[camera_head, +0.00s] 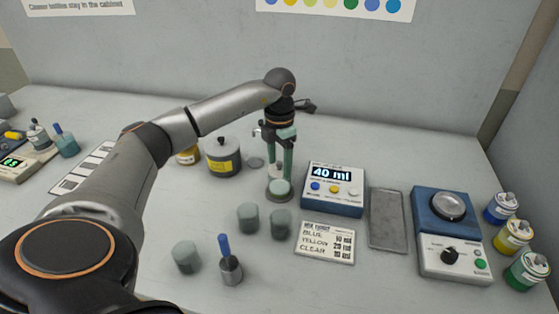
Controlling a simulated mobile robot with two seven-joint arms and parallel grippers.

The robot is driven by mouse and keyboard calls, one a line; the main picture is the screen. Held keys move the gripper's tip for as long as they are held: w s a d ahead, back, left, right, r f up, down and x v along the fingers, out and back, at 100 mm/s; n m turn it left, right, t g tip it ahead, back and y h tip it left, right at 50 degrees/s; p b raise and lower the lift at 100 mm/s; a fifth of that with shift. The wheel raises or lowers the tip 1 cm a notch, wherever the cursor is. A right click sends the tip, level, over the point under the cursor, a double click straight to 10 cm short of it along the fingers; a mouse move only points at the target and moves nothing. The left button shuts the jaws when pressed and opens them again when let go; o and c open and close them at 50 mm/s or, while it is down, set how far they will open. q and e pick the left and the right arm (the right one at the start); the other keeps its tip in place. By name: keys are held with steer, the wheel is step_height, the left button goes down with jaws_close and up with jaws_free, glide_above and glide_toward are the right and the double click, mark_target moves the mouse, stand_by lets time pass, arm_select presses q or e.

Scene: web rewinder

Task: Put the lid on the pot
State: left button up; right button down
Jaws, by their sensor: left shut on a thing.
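A grey pot (224,158) with a yellow label stands left of the middle; a dark knob shows on its top. Below the fingers is a pale round top on a darker round base (279,198). My right gripper is out of view.
An orange-yellow jar (187,156) stands left of the pot, partly behind my arm. Grey-green cups (248,218) stand in front. A blue meter (333,191) reading 40 ml, a grey tray (388,219) and a dial device (450,235) stand right. Small ink jars (514,236) line the right edge.

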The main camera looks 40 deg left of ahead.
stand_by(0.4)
arm_select(q)
steer(key=shift+f, duration=0.15)
stand_by(0.6)
steer(key=shift+p, duration=0.3)
stand_by(0.3)
steer(key=o, duration=0.9)
steer(key=shift+c, duration=0.2)
steer(key=o, duration=0.4)
steer(key=shift+o, duration=0.2)
